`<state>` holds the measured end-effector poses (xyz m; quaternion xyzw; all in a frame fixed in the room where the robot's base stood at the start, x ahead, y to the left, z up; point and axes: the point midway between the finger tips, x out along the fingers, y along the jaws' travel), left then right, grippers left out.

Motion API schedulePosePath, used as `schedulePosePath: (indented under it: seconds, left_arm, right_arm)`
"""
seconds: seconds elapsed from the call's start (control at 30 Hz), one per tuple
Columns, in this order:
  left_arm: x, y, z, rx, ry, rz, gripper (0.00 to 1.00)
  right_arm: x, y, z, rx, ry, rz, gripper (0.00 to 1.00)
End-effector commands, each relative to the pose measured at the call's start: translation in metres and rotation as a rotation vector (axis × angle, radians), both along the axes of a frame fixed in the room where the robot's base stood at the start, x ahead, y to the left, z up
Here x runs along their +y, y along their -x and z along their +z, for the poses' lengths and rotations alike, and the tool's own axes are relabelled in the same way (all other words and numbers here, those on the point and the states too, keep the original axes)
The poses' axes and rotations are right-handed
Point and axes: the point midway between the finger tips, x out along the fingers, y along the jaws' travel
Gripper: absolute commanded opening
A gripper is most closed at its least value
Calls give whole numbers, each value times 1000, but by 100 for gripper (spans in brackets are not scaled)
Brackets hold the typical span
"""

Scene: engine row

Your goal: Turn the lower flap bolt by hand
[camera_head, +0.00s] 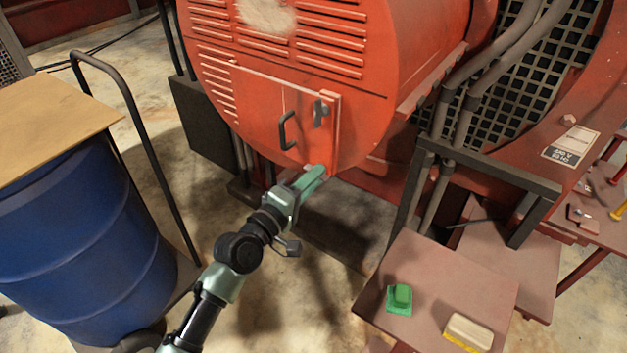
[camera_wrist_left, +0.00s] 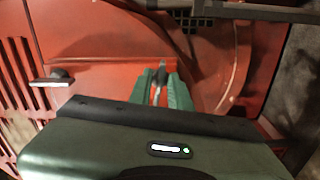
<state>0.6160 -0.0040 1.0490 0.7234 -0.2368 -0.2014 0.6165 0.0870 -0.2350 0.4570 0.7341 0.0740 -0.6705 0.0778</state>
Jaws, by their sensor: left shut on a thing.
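The red flap (camera_head: 258,100) sits on the round red engine housing, with a dark handle (camera_head: 287,131). A grey upper bolt (camera_head: 320,113) shows near the flap's right edge. My left gripper (camera_head: 318,174) is at the flap's lower right corner, below that bolt, and hides what it holds in the head view. In the left wrist view my left gripper (camera_wrist_left: 161,90) is shut on a small grey piece, the lower flap bolt (camera_wrist_left: 161,76), which shows between the green fingers. The bolt's exact angle is hard to tell. My right gripper is not in view.
A blue barrel (camera_head: 85,235) with a wooden board (camera_head: 45,120) stands at left beside a dark rail. A small table (camera_head: 450,280) at lower right carries a green item (camera_head: 400,298) and a yellow-and-cream block (camera_head: 468,333). Dark pipes (camera_head: 470,90) run right of the housing.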

Motion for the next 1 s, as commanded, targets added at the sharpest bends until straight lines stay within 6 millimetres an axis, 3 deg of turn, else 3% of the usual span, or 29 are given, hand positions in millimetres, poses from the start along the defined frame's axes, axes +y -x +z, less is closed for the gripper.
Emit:
schedulePosePath:
  seconds: [1.0]
  left_arm:
    - [3, -1, -10, -562, -785, -7, 0]
  right_arm:
    - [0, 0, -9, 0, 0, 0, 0]
